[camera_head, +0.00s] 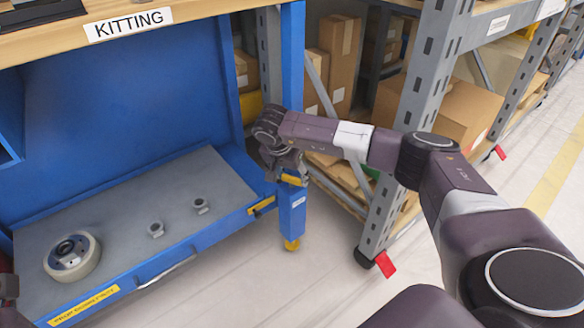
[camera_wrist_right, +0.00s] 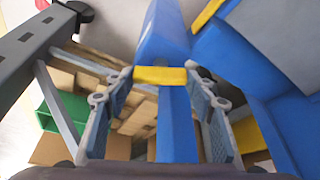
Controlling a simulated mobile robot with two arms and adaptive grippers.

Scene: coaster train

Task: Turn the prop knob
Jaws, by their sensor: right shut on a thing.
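The prop knob appears as a yellow bar (camera_head: 292,180) on the blue post at the right front of the kitting bench. In the right wrist view the yellow bar (camera_wrist_right: 160,76) lies across the blue post, between the fingertips. My right gripper (camera_head: 287,172) is shut on it, with one grey finger at each side. In the right wrist view my right gripper (camera_wrist_right: 163,82) shows both fingers reaching to the bar's ends. The knob's far side is hidden. My left gripper is not clearly in view.
The blue bench's grey shelf (camera_head: 115,205) holds a cream wheel (camera_head: 72,257) and two small grey fittings. A grey rack (camera_head: 410,120) with cardboard boxes stands close behind my right arm. The pale floor in front is clear.

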